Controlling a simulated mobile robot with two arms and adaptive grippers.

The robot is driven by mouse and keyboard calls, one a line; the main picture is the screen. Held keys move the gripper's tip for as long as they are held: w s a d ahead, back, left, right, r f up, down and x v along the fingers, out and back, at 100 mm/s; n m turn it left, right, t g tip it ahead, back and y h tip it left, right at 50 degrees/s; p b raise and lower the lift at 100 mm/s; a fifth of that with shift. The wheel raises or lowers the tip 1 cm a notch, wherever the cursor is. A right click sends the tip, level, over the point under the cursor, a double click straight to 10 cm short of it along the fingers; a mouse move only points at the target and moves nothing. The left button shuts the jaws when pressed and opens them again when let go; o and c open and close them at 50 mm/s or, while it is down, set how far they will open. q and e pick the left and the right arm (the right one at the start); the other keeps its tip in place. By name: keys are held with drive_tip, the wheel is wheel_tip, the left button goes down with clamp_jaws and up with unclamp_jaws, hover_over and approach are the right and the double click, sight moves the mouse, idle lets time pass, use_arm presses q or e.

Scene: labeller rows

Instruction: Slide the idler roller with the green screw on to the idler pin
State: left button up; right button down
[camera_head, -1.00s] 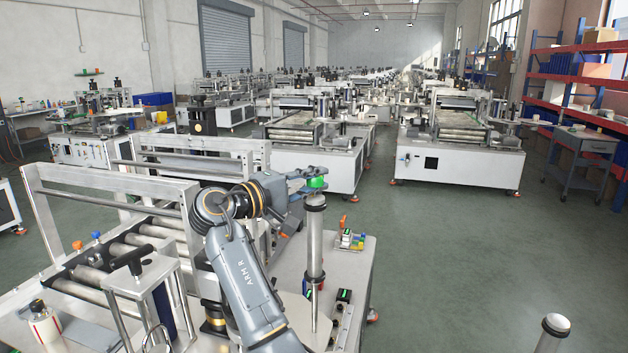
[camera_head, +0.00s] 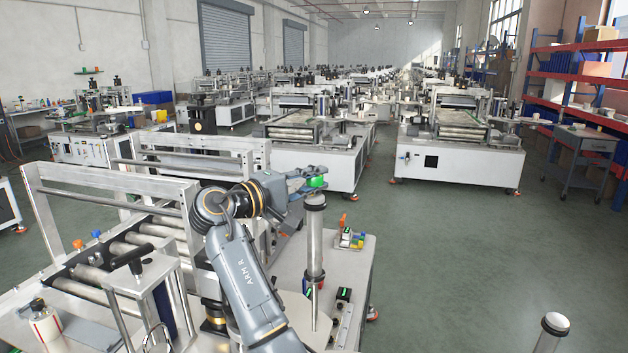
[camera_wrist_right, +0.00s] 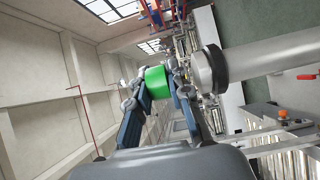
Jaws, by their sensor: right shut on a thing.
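My right gripper (camera_head: 314,178) is shut on the green screw (camera_head: 318,182), a short bright green cylinder, high above the bench. The wrist view shows the green screw (camera_wrist_right: 157,82) between the two fingers. The idler roller (camera_head: 315,245), a silver upright cylinder with a dark ring near its top, is directly below the gripper. In the wrist view the roller (camera_wrist_right: 270,55) runs off to the right, past one finger. I cannot tell whether screw and roller touch. A thin rod, apparently the idler pin (camera_head: 314,298), shows under the roller; its upper part is hidden. My left gripper is not in view.
The machine's bench (camera_head: 350,262) carries a small tray of coloured parts (camera_head: 349,239) and small dark blocks with green marks (camera_head: 344,295). A metal frame with rollers (camera_head: 130,238) stands left. Another silver post (camera_head: 553,325) stands front right.

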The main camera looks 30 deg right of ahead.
sight(310, 249)
drive_tip(key=shift+f+b, duration=4)
drive_tip(key=shift+f, duration=3.05)
drive_tip(key=shift+s+f+b, duration=0.2)
drive_tip(key=shift+f+b, duration=0.25)
drive_tip(key=shift+f, duration=0.25)
drive_tip(key=c, duration=1.1)
unclamp_jaws()
drive_tip(key=shift+c, duration=0.2)
